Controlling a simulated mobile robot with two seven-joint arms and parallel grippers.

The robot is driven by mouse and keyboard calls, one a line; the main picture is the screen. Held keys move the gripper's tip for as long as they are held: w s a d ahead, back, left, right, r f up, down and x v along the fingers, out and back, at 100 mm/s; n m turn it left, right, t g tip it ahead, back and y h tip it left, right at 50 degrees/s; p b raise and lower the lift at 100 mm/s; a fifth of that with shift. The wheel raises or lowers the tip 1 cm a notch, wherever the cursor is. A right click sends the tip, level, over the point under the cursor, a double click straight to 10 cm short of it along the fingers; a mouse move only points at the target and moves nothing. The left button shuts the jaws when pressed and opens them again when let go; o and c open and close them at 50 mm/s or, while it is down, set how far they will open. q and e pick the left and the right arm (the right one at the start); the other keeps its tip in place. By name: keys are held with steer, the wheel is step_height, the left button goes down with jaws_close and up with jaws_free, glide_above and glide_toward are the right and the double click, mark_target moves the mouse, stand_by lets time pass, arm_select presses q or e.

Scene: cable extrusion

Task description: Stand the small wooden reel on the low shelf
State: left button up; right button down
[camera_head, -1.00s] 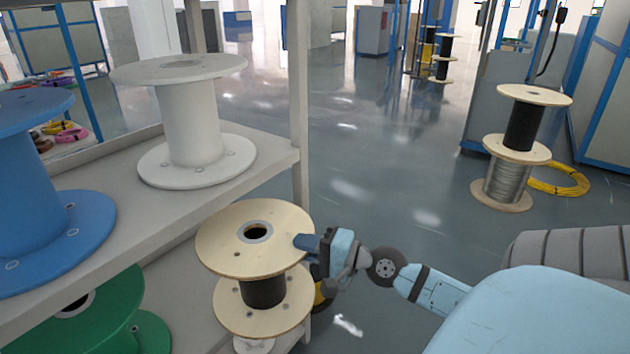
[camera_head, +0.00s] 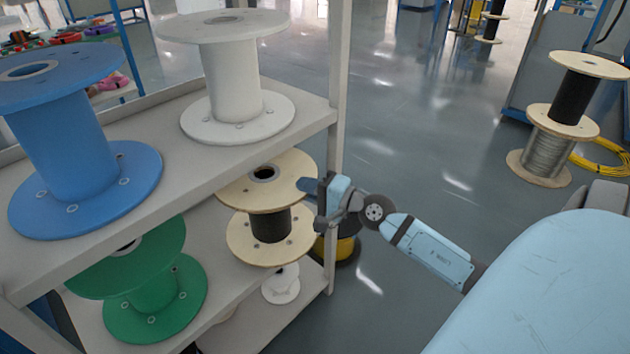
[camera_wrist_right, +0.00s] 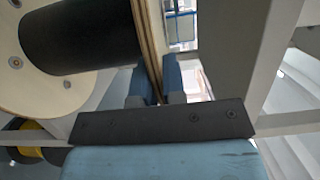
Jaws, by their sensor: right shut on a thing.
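The small wooden reel (camera_head: 270,227) has pale flanges and a dark wound core. In the head view it is upright, between the upper board and the low shelf (camera_head: 272,325); the upper board's edge hides part of its top flange. I cannot tell whether it touches the low shelf. My right gripper (camera_head: 308,187) comes from the right and is shut on the rim of the top flange. In the right wrist view the fingers (camera_wrist_right: 157,84) pinch the flange edge, with the dark core (camera_wrist_right: 80,38) at left. My left gripper is not in view.
A green reel (camera_head: 155,290) and a small white reel (camera_head: 281,290) are on the low shelf. A blue reel (camera_head: 65,150) and a white reel (camera_head: 235,85) stand on the upper board (camera_head: 180,175). A shelf post (camera_head: 339,110) stands close behind my gripper.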

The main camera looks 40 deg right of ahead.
mark_target(284, 179)
steer(key=shift+w+a+r, duration=0.1)
steer(key=shift+w, duration=1.45)
steer(key=shift+d+p+x, duration=0.2)
steer(key=shift+x, duration=0.75)
steer(key=shift+d+p+x, duration=0.15)
steer(key=shift+d+x, duration=0.05)
steer(key=shift+x, duration=0.7)
steer(key=shift+w+f, duration=0.3)
steer(key=shift+w, duration=0.05)
steer(key=shift+f+b, duration=0.4)
steer(key=shift+b, duration=0.2)
steer(key=shift+f+b, duration=0.3)
steer(key=shift+f, duration=0.15)
arm_select(q)
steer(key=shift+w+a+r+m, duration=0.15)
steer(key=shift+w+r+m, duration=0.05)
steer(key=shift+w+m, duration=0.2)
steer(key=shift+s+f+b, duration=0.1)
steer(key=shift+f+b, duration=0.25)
steer(key=shift+b, duration=0.1)
arm_select(e)
steer(key=shift+s+f, duration=0.1)
steer(key=shift+f, duration=0.2)
